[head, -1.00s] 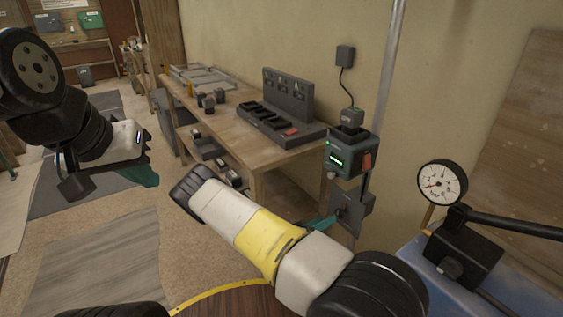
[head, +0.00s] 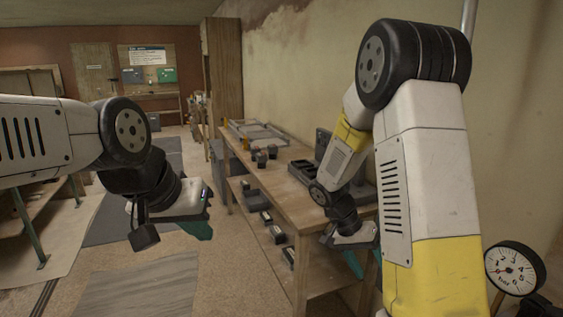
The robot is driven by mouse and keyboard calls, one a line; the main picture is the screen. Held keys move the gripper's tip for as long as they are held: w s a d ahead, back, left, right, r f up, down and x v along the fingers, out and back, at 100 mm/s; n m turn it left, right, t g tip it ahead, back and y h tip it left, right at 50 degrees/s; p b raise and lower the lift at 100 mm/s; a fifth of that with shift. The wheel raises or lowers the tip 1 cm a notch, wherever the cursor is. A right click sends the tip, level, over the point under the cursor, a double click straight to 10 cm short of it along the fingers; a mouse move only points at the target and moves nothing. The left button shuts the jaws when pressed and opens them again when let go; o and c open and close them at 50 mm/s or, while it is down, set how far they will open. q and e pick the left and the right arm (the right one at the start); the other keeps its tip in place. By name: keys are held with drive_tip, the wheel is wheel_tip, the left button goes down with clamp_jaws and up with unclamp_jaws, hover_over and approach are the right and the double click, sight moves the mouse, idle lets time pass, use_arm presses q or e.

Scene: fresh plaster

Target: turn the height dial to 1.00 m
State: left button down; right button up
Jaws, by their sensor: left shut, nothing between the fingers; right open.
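The height dial is not visible. The pole (head: 468,18) shows only at the top, behind my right arm, and the boxes on it are hidden by that arm. My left gripper (head: 200,228) has teal fingers and hangs over the floor, left of the workbench, shut and empty. My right gripper (head: 354,264) points down by the front right part of the workbench, open, with teal fingers partly seen and nothing visible in it. A round white gauge (head: 514,268) with a black rim and needle is at the lower right; its markings are too small to read.
A wooden workbench (head: 285,185) runs along the plaster wall, with a dark charger rack (head: 323,145) and small dark red-topped items (head: 262,158) on it. A lower shelf holds several dark items. Floor left of the workbench is open, with grey boards lying on it.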

drive_tip(key=s+a+r+n+t+y, duration=0.3)
drive_tip(key=s+r, duration=0.3)
drive_tip(key=r, duration=0.4)
drive_tip(key=s+a+r+n+t+y, duration=0.4)
drive_tip(key=s+a+r+t+y, duration=0.1)
drive_tip(key=r, duration=0.5)
drive_tip(key=shift+s+a+r, duration=0.2)
drive_tip(key=shift+s+r, duration=0.2)
drive_tip(key=shift+s, duration=0.35)
